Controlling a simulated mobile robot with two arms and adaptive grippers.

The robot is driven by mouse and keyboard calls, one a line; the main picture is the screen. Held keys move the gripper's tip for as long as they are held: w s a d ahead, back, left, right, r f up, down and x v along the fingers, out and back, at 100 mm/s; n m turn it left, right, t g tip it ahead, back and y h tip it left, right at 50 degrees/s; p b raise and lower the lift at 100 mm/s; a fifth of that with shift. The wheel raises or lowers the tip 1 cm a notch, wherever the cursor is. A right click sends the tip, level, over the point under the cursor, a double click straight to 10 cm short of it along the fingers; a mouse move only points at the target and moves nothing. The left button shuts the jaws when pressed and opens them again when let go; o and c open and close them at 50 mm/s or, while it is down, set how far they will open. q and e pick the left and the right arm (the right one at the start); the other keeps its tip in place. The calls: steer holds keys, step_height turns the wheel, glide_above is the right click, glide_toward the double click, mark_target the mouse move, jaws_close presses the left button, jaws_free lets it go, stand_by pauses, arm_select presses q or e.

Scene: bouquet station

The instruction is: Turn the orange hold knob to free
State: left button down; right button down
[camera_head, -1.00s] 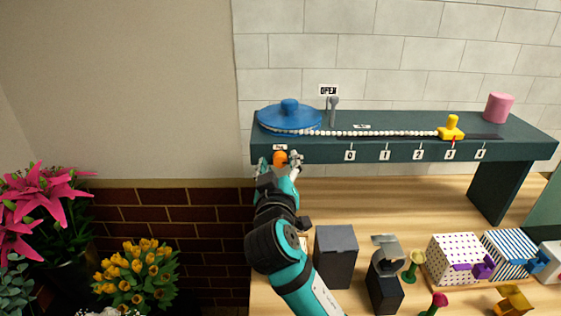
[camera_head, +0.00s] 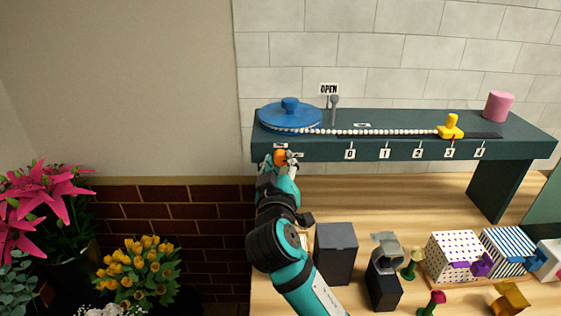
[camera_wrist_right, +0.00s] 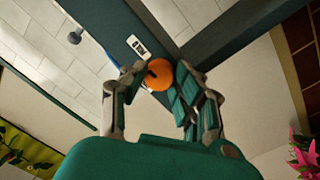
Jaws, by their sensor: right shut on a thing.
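The orange hold knob (camera_head: 281,157) sits on the front face of the dark teal shelf (camera_head: 330,151), at its left end. In the right wrist view the knob (camera_wrist_right: 159,74) is round with a dark mark on its face, and it lies between the two fingers. My right gripper (camera_head: 280,160) is shut on it. A small white label (camera_wrist_right: 138,46) sits beside the knob; its lettering is too small to read. My left gripper is not in view.
On the shelf are a blue disc (camera_head: 290,117), a white beaded line (camera_head: 385,132), a yellow slider (camera_head: 451,127) and a pink cylinder (camera_head: 499,106). Dark boxes (camera_head: 336,252) and patterned boxes (camera_head: 455,256) stand below.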

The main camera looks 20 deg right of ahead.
steer(key=n+p, duration=0.3)
steer(key=n, duration=0.1)
steer(key=shift+r, duration=0.15)
steer(key=n+p, duration=0.3)
steer(key=n, duration=0.2)
steer(key=shift+d+t+p, duration=0.1)
steer(key=shift+t+p, duration=0.2)
steer(key=n+p, duration=0.3)
steer(key=n, duration=0.1)
steer(key=shift+n+y, duration=0.4)
steer(key=shift+n+p, duration=1.55)
steer(key=shift+n, duration=0.35)
